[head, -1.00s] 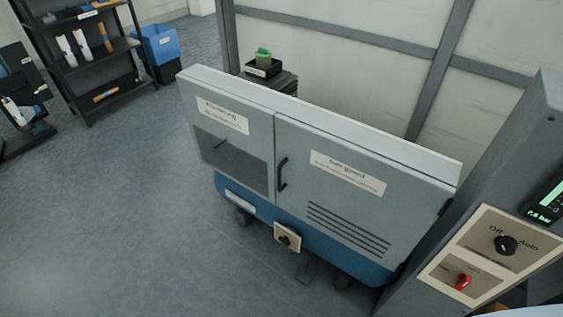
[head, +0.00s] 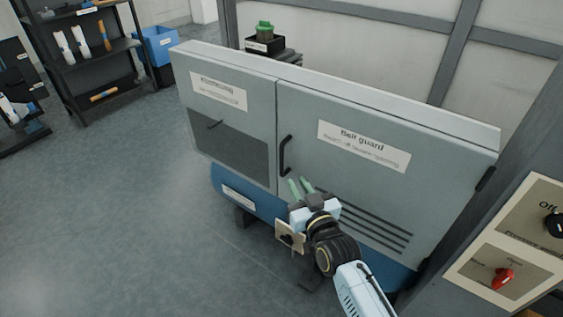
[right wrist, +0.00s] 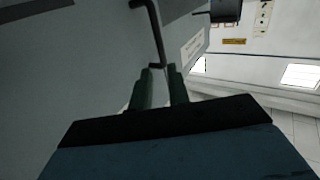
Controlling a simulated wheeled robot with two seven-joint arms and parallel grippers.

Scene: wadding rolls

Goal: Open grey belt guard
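The grey belt guard (head: 375,190) is the right-hand door of the grey and blue machine, with a white label and slotted vents. It looks shut. Its black bar handle (head: 285,155) stands upright near the door's left edge. My right gripper (head: 300,186) is just below the handle, with its two green fingers apart and pointing up toward it. In the right wrist view the handle (right wrist: 156,35) runs down to a spot just ahead of the gap between the fingers (right wrist: 161,88). Nothing is seen between the fingers. My left gripper is not in view.
A control panel (head: 518,245) with a black knob and a red switch stands at right. A grey door (head: 228,120) with a dark window adjoins the guard. A black shelf (head: 88,75) stands at back left.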

